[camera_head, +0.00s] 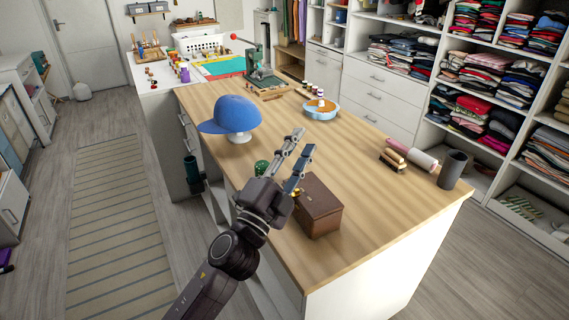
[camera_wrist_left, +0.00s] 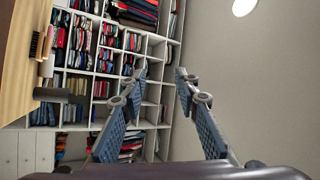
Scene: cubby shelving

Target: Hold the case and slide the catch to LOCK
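The case is a brown box (camera_head: 318,210) with its lid down, near the front left edge of the wooden table. My right gripper is not in view.
A blue cap (camera_head: 231,115) on a stand and a small green object (camera_head: 262,167) are near the left edge of the table (camera_head: 360,190). The tabletop right of the case is clear.

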